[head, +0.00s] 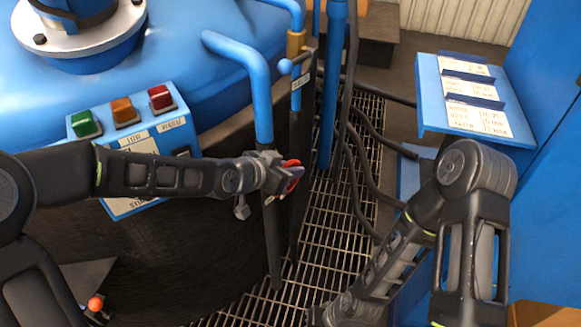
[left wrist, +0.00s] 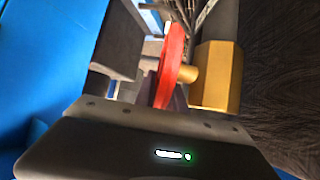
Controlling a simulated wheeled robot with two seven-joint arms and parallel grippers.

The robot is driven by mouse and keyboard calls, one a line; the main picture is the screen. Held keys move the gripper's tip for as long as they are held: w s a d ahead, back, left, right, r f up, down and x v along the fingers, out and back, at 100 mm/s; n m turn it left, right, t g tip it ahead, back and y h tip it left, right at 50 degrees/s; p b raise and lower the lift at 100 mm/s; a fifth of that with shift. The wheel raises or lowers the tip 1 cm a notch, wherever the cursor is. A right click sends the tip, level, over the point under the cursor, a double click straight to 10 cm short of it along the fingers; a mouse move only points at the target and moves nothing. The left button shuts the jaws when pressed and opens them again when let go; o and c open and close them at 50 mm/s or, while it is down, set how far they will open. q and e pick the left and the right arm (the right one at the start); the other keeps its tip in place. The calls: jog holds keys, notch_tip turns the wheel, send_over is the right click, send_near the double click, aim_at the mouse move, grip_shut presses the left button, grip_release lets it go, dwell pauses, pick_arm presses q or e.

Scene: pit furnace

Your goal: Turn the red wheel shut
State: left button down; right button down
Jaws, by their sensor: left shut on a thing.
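The red wheel (head: 293,172) is mostly hidden behind my left gripper (head: 284,180) in the head view; only a red edge shows. In the left wrist view the red wheel (left wrist: 172,65) is seen edge-on between the gripper's two dark fingers. Beside it is a brass valve body (left wrist: 216,75) on a dark pipe. My left gripper is shut on the wheel.
A blue tank with a flange (head: 90,35) stands at the left. A button panel (head: 135,130) with green, orange and red buttons is under my left arm. Blue pipes (head: 250,75) rise close to the gripper. A blue shelf (head: 433,97) with labels is at the right. Grating (head: 330,225) covers the floor.

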dwell(0.3)
pick_arm(q)
jog(key=c, duration=1.4)
grip_release()
jog(key=shift+a, duration=0.1)
jog(key=p+v, duration=0.2)
jog(key=v, duration=0.4)
jog(key=shift+w+r, duration=0.1)
jog(key=shift+r, duration=0.1)
jog(key=shift+p+v, duration=0.55)
jog(key=shift+v, duration=0.2)
jog(key=shift+f, duration=0.1)
